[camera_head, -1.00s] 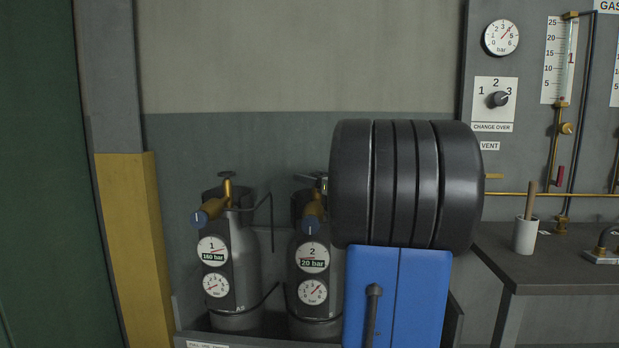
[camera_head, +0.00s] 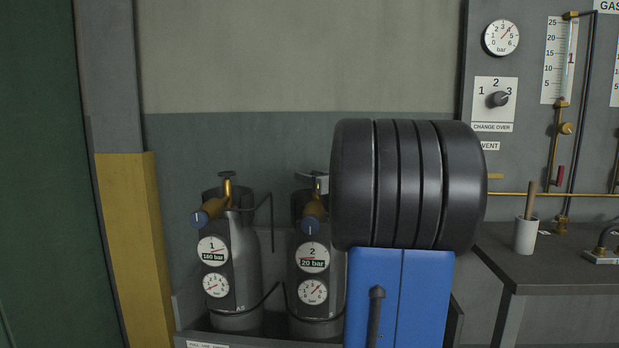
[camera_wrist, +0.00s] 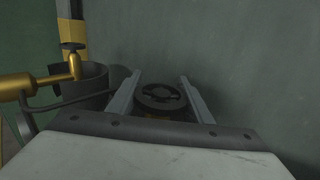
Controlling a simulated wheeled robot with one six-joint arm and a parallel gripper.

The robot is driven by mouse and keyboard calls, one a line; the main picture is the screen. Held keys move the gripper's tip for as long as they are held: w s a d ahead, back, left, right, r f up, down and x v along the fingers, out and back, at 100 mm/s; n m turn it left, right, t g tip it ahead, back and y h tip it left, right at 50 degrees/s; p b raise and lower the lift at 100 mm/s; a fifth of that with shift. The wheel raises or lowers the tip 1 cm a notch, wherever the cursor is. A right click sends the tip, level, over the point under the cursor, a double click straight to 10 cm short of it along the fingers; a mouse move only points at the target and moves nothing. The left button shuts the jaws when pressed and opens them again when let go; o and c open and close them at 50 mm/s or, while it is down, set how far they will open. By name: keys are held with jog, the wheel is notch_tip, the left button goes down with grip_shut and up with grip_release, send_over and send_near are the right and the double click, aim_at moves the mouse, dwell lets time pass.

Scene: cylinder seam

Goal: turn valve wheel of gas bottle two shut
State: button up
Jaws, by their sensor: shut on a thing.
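Gas bottle two (camera_head: 302,262) is a grey cylinder with a brass valve, a blue knob and two dials, the upper one labelled 20 bar. Its black valve wheel (camera_wrist: 160,97) shows in the wrist view between the two fingers of my gripper (camera_wrist: 160,90). The fingers lie on either side of the wheel and are shut on it.
Gas bottle one (camera_head: 240,262) stands close at the left; its brass valve (camera_wrist: 45,78) shows in the wrist view. A wall is close behind. At right are a bench (camera_head: 560,270) and a gauge panel (camera_head: 530,130). Black hoses run beside the bottles.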

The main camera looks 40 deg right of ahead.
jog(key=shift+d+m+h, duration=0.1)
jog(key=shift+m+h, duration=0.3)
jog(key=shift+h, duration=0.2)
jog(key=o, duration=1.1)
jog(key=shift+c, duration=0.2)
jog(key=shift+s, duration=0.2)
jog(key=v, duration=1.7)
jog(key=shift+r, duration=0.1)
